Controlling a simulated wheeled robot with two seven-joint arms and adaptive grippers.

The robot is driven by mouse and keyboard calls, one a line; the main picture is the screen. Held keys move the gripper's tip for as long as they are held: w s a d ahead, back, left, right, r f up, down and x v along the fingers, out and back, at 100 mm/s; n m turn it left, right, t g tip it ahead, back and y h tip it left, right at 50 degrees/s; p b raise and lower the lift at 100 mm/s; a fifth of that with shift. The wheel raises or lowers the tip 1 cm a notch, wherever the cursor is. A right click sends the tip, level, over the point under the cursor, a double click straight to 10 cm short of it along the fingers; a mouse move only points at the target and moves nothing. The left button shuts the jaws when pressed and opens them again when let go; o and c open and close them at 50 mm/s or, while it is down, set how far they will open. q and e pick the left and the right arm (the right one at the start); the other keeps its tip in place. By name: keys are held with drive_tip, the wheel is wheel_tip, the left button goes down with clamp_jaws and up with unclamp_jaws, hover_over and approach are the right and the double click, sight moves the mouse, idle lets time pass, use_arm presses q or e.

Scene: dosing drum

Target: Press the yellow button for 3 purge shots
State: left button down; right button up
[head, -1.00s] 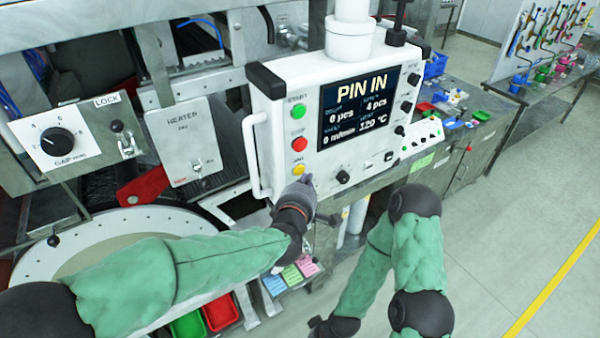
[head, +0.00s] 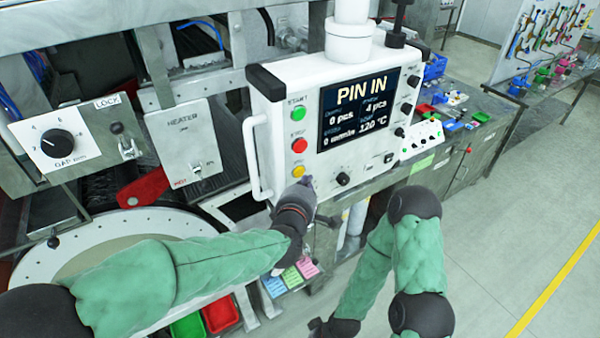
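The white control panel (head: 290,165) stands in the middle of the head view, with its screen (head: 358,108) reading "PIN IN", "0 pcs", "4 pcs" and "120 °C". The yellow button (head: 298,171) is lowest in the column on its left side, under the red button (head: 299,145) and the green button (head: 299,113). My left gripper (head: 304,183) is just below the yellow button, its tips close to it; I cannot tell whether they touch. Its fingers look together, with nothing visible in them. My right gripper (head: 322,328) is low at the bottom edge, away from the panel, too small and dark to read.
A white handle (head: 256,158) sticks out at the panel's left side. A heater box (head: 187,145) and a gap dial box (head: 60,145) are further left. A round drum rim (head: 40,262) lies under my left arm. Red and green bins (head: 220,314) are below. The floor at right is clear.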

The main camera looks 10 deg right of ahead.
use_arm(q)
drive_tip(key=shift+w, duration=0.1)
idle(0.3)
drive_tip(key=shift+w+a+b, duration=0.15)
drive_tip(key=shift+w+b, duration=0.15)
drive_tip(key=shift+b, duration=0.1)
drive_tip(key=shift+w+a+b, duration=0.15)
drive_tip(key=shift+w+b, duration=0.15)
drive_tip(key=shift+w, duration=0.1)
idle(0.7)
drive_tip(key=shift+s, duration=0.1)
idle(0.3)
drive_tip(key=shift+s+d, duration=0.3)
drive_tip(key=shift+s, duration=0.4)
drive_tip(key=s, duration=0.1)
drive_tip(key=s+d, duration=0.1)
drive_tip(key=s, duration=0.2)
drive_tip(key=shift+s+d+p, duration=0.3)
drive_tip(key=shift+s+p, duration=0.05)
idle(0.6)
